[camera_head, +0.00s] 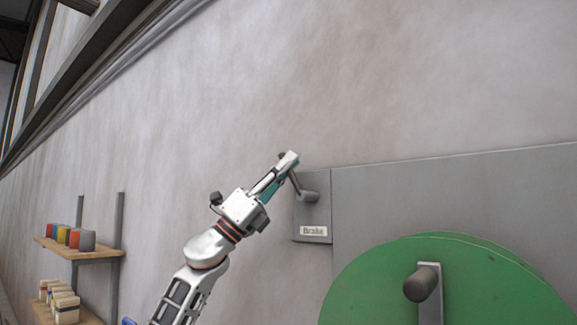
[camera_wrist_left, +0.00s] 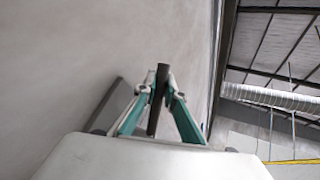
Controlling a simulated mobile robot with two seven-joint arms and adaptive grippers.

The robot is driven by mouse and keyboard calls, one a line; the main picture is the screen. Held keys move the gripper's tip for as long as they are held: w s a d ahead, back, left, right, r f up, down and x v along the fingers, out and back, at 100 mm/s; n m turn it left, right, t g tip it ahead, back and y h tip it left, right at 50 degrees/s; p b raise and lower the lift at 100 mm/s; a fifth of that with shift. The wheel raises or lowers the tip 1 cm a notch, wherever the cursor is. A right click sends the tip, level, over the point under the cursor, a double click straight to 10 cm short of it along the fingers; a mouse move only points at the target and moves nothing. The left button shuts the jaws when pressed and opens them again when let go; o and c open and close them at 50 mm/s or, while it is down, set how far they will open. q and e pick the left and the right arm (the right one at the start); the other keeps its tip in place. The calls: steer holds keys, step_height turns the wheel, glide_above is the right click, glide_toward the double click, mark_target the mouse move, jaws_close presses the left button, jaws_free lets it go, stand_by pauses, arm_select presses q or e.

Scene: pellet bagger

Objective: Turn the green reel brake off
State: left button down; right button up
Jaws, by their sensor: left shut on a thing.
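The green reel (camera_head: 450,285) is at the lower right of the head view, with a crank handle on its face. Left of it, a grey plate labelled "Brake" (camera_head: 313,231) carries the brake lever (camera_head: 308,195), which slants up and left from its pivot. My left gripper (camera_head: 286,162) is at the lever's upper end, shut on it. In the left wrist view the dark lever handle (camera_wrist_left: 157,100) stands between the two teal-sided fingers (camera_wrist_left: 160,95). My right gripper is in neither view.
A grey panel (camera_head: 400,195) lies behind the reel. Wall shelves (camera_head: 85,254) with coloured containers and several small boxes (camera_head: 65,305) stand at the lower left. The wall above the gripper is bare.

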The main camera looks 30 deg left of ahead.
arm_select(q)
steer(key=c, duration=2.1)
jaws_free()
steer(key=shift+a, duration=0.1)
steer(key=v, duration=1.2)
